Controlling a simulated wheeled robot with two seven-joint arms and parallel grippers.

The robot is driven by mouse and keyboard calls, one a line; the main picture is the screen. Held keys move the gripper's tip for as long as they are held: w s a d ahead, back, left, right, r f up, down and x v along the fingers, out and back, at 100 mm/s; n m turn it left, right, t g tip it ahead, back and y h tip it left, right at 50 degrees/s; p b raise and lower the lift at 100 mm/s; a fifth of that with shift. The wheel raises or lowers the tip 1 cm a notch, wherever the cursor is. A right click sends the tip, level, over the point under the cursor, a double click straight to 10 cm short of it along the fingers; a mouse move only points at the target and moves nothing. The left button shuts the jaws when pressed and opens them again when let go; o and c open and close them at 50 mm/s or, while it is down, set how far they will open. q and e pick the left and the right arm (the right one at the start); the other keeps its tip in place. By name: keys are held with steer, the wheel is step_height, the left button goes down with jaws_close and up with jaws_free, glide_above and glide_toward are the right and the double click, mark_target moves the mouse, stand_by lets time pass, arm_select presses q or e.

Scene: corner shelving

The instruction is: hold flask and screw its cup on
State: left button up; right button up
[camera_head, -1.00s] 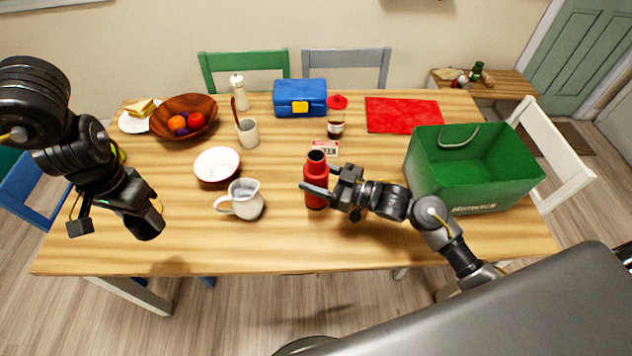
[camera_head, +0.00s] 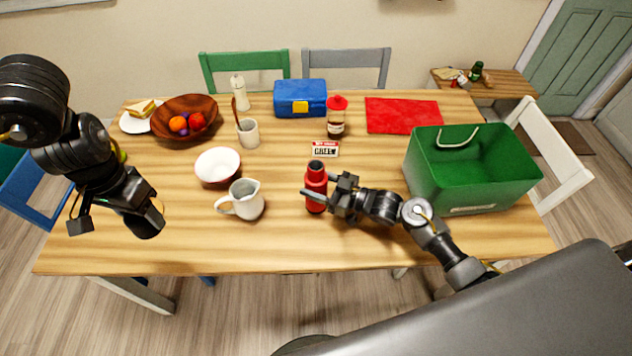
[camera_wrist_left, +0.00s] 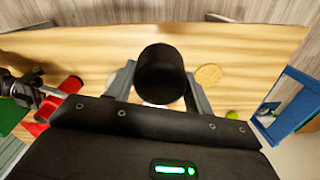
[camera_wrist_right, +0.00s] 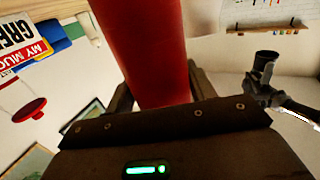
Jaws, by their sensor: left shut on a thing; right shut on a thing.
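The red flask (camera_head: 316,180) stands near the front middle of the table, its dark open mouth facing up. My right gripper (camera_head: 318,193) is shut around its body, and the red flask fills the middle of the right wrist view (camera_wrist_right: 145,45). I cannot tell whether its base touches the table. The black cup (camera_head: 146,222) is above the table's left front part. My left gripper (camera_head: 110,215) is shut on it, and the cup sits between the fingers in the left wrist view (camera_wrist_left: 162,75). The cup is well apart from the flask.
A white jug (camera_head: 245,200) stands between cup and flask, with a bowl (camera_head: 217,167) behind it. A small sign (camera_head: 325,149) and a red-capped jar (camera_head: 336,120) are behind the flask. A green crate (camera_head: 460,195) stands right of my right arm. The front table strip is clear.

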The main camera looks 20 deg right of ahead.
arm_select(q)
steer(key=shift+f, duration=0.1)
arm_select(e)
steer(key=o, duration=1.1)
steer(key=shift+f, duration=0.15)
steer(key=shift+c, duration=0.2)
steer(key=o, duration=0.5)
steer(key=shift+c, duration=0.2)
arm_select(q)
steer(key=shift+r, duration=0.2)
arm_select(e)
steer(key=shift+r, duration=0.3)
arm_select(q)
steer(key=shift+f+b, duration=1.15)
steer(key=shift+f, duration=0.05)
arm_select(e)
steer(key=v, duration=1.2)
steer(key=shift+f, duration=0.1)
